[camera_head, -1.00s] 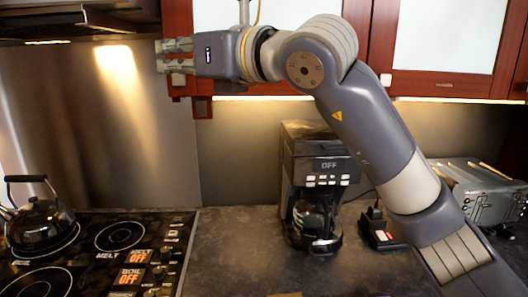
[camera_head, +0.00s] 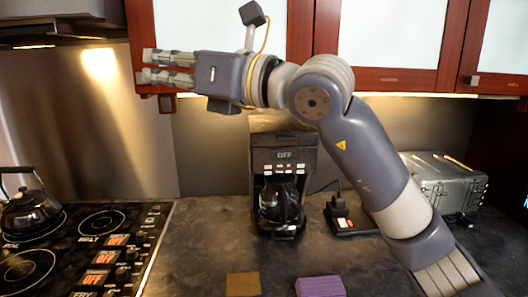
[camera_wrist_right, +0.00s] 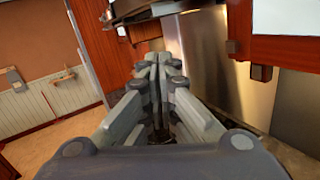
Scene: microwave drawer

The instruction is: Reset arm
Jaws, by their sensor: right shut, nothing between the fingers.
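My right arm reaches up from the lower right in the head view and bends to the left. My right gripper (camera_head: 146,66) points left, in front of the red-framed wall cabinets (camera_head: 388,80), high above the counter. Its fingers are shut with nothing between them. The right wrist view shows the closed fingers (camera_wrist_right: 157,62) together, aimed at a corner of the room. My left gripper is in neither view.
Below the arm, a coffee maker (camera_head: 283,178) stands on the dark counter (camera_head: 205,240). A toaster (camera_head: 445,182) is at the right. A kettle (camera_head: 32,210) sits on the stove (camera_head: 75,250) at the left. A brown block (camera_head: 243,285) and a purple block (camera_head: 320,287) lie at the front.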

